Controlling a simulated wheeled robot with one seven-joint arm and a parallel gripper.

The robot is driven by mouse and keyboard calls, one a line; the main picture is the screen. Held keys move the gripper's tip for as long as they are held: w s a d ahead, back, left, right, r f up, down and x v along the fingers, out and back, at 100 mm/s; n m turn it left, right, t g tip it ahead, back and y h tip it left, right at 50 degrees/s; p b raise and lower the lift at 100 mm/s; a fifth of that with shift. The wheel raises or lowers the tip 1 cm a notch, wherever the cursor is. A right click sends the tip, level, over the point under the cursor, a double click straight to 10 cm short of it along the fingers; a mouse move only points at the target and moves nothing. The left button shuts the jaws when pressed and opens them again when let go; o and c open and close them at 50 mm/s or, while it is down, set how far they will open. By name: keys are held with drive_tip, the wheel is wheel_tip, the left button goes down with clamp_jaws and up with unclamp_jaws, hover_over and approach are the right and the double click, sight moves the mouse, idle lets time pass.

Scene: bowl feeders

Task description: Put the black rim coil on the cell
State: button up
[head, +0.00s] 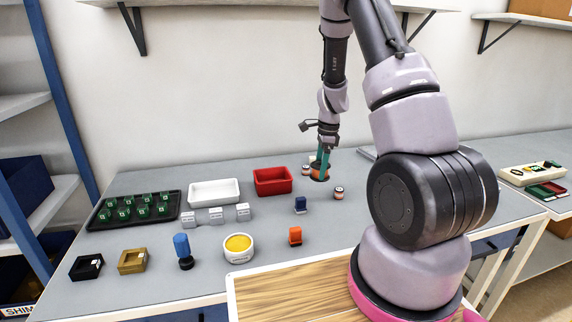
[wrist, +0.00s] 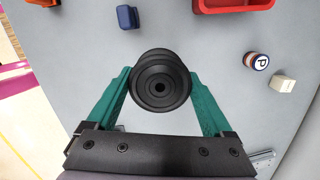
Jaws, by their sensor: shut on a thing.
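The black rim coil (wrist: 160,86) sits between the green fingers of my gripper (wrist: 160,78) in the wrist view, seen end-on with a small hole at its centre. My gripper (head: 321,160) is shut on it. In the head view the coil (head: 319,175) shows a copper-orange side, above or near the back right part of the grey table; whether it touches the table is unclear. A short cylinder with a lettered top (wrist: 256,61) lies ahead and right in the wrist view. I cannot tell which thing is the cell.
A red bin (head: 272,182) and a white bin (head: 214,193) stand left of my gripper. A dark blue block (head: 301,205), an orange block (head: 295,236) and a banded cylinder (head: 338,193) stand nearby. A black tray (head: 112,222) holds several green pieces. Bare table lies between them.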

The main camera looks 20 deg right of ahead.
sight(313, 166)
drive_tip(key=shift+a+r+n, duration=0.1)
drive_tip(key=shift+r+n, duration=0.1)
drive_tip(key=shift+n, duration=0.1)
drive_tip(key=n, duration=0.1)
drive_tip(key=a+n, duration=0.1)
drive_tip(key=n, duration=0.3)
drive_tip(key=shift+s+a+f, duration=0.1)
drive_tip(key=shift+a+f, duration=0.15)
drive_tip(key=shift+a, duration=0.05)
drive_tip(key=n, duration=0.2)
drive_tip(key=a+n, duration=0.1)
drive_tip(key=n, duration=0.2)
drive_tip(key=shift+s+a+f+g+h, duration=0.1)
drive_tip(key=shift+g+h, duration=0.2)
drive_tip(key=shift+g, duration=0.1)
drive_tip(key=n, duration=0.3)
drive_tip(key=a+n, duration=0.1)
drive_tip(key=n, duration=0.2)
drive_tip(key=a+n, duration=0.1)
drive_tip(key=n, duration=0.2)
drive_tip(key=shift+s+f+n+g+h, duration=0.2)
drive_tip(key=shift+f+n+g+h, duration=0.1)
drive_tip(key=shift+g+h, duration=0.1)
drive_tip(key=shift+s, duration=0.1)
